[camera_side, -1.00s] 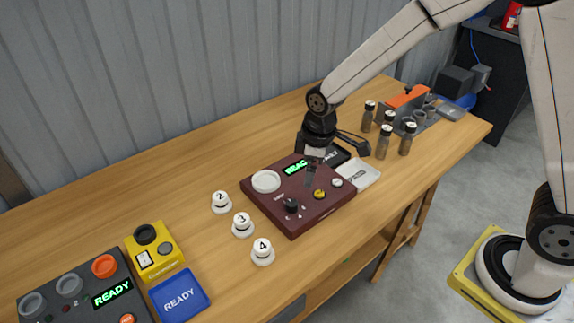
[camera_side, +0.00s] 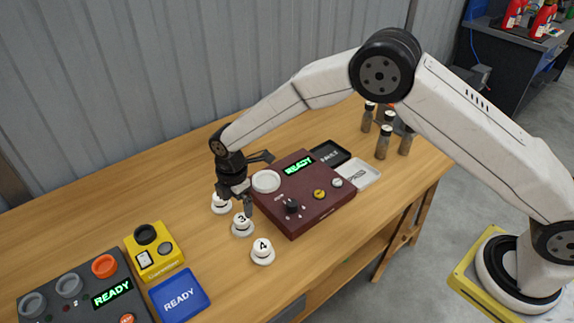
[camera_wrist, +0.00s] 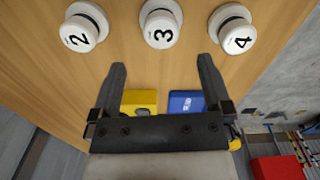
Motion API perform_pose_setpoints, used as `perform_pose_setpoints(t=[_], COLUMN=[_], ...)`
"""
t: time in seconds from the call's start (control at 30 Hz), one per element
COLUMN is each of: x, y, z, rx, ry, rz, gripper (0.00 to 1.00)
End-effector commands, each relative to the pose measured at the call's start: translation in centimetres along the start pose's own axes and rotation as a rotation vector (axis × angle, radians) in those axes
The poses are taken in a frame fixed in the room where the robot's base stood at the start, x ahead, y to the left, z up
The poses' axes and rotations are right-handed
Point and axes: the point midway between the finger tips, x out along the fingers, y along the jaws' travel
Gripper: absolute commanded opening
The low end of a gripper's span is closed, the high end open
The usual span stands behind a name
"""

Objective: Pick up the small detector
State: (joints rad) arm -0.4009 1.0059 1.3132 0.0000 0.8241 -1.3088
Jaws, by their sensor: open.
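Three small white round detectors stand in a row on the wooden table, marked 2 (camera_side: 219,206), 3 (camera_side: 242,227) and 4 (camera_side: 263,251). They look alike in size. In the wrist view, detectors 2 (camera_wrist: 85,27), 3 (camera_wrist: 161,24) and 4 (camera_wrist: 231,28) lie across the top, beyond my fingertips. My gripper (camera_wrist: 162,66) is open and empty, with detector 3 straight ahead between the lines of its fingers. In the side view my gripper (camera_side: 236,201) hangs over detectors 2 and 3 and partly hides 2.
A maroon test box (camera_side: 322,205) reading READY stands right of the detectors, with black (camera_side: 331,152) and white (camera_side: 360,175) trays behind. A yellow device (camera_side: 155,262), a blue READY pad (camera_side: 180,294) and a dark console (camera_side: 75,299) stand at front left.

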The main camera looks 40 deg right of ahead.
Motion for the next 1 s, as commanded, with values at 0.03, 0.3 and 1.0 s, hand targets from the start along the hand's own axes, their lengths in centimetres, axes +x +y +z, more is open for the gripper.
perform_pose_setpoints(t=[0.03,0.3,1.0], x=[0.0,1.5,5.7], y=[0.0,0.0,-0.2], z=[0.0,0.0,0.3], rx=[-0.001,0.002,0.003], ry=[0.000,0.000,0.000], rz=[0.000,-0.001,-0.001], gripper=[1.00,1.00,1.00])
